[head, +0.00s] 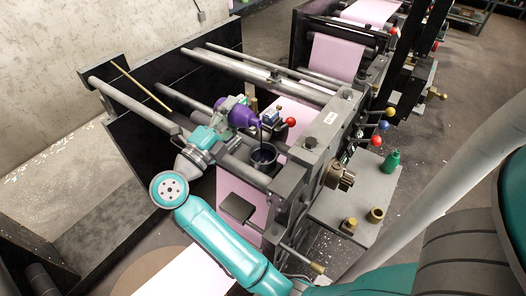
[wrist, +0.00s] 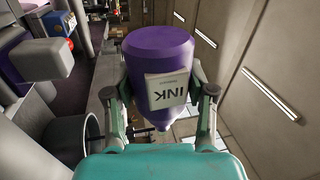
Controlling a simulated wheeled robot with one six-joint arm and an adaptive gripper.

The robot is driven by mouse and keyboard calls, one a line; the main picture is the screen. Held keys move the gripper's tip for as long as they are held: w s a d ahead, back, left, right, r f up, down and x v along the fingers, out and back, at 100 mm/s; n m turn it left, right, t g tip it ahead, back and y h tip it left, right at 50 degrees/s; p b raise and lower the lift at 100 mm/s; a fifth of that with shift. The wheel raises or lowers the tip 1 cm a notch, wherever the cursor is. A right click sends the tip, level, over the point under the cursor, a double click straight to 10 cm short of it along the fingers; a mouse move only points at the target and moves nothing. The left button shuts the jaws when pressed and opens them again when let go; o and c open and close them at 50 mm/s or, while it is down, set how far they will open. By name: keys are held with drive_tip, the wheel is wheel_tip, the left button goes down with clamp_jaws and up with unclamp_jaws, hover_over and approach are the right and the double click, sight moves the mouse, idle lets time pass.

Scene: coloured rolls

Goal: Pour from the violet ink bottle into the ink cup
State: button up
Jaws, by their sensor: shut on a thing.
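The violet ink bottle (head: 241,116) is held tilted, its neck toward the right, above and just left of the ink cup. A thin dark violet streak runs from its mouth down to the cup. My gripper (head: 232,106) is shut around the bottle's body. In the wrist view the bottle (wrist: 158,55) sits between both fingers of my gripper (wrist: 160,108), its INK label upside down. The ink cup (head: 263,160) is a dark grey, open cup with dark violet inside, standing on the press.
Press rollers and bars (head: 262,72) surround the cup closely. A red knob (head: 291,122) stands just right of it. A wooden stick (head: 140,84) lies across the bars at left.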

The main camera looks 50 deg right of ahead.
drive_tip(key=shift+m, duration=0.4)
idle(0.4)
drive_tip(key=shift+r+n+t, duration=0.15)
drive_tip(key=shift+n+t, duration=0.15)
drive_tip(key=shift+n, duration=0.9)
drive_tip(key=shift+w+r+n+t, duration=0.15)
drive_tip(key=shift+w+n+t, duration=0.25)
drive_tip(key=shift+n, duration=0.6)
drive_tip(key=shift+n, duration=0.3)
